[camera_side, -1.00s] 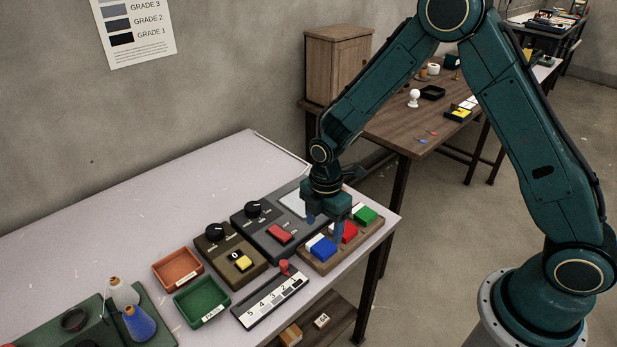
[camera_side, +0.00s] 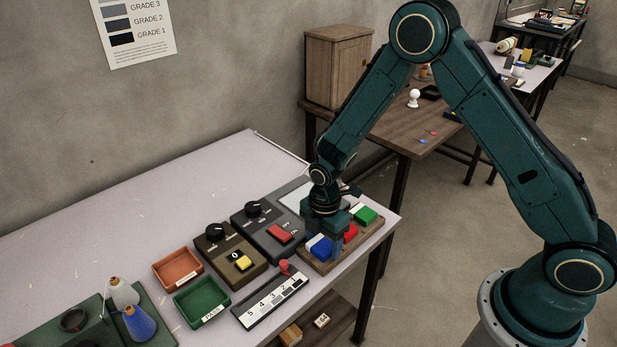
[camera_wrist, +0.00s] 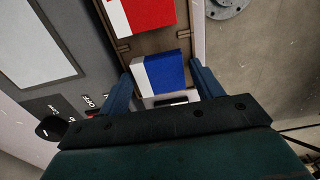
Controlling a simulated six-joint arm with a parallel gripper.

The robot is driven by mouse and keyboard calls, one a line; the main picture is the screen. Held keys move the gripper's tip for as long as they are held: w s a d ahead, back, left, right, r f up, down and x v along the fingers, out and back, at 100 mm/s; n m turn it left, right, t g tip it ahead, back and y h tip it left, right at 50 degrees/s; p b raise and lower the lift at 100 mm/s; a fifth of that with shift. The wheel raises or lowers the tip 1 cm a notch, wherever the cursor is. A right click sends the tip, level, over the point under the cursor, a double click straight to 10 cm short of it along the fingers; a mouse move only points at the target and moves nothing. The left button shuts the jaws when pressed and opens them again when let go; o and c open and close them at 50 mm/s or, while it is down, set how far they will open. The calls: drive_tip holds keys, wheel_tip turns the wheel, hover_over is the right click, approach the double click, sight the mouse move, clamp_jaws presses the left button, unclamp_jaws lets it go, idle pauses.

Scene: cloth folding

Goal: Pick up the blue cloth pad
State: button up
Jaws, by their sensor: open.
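The blue cloth pad (camera_side: 321,247), with a white strip along one side, lies on the wooden tray (camera_side: 364,240) at its near end. It also shows in the wrist view (camera_wrist: 168,72). My gripper (camera_side: 324,236) is low over the tray at the blue pad. In the wrist view my gripper (camera_wrist: 160,82) is open, one finger on each side of the blue pad, with a gap at the left and a smaller gap at the right. I cannot tell how far above the tray the fingertips are.
A red pad (camera_side: 350,231) and a green pad (camera_side: 365,215) sit farther along the tray. A grey box with a red button (camera_side: 280,233) stands left of the tray. A slider panel (camera_side: 270,297), a green bin (camera_side: 202,300) and an orange bin (camera_side: 177,268) are nearer left.

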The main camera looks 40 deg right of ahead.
sight(323, 244)
drive_tip(key=c, duration=0.7)
drive_tip(key=shift+r, duration=0.15)
drive_tip(key=shift+c, duration=0.2)
wheel_tip(323, 244, up, 20)
idle(0.4)
idle(0.4)
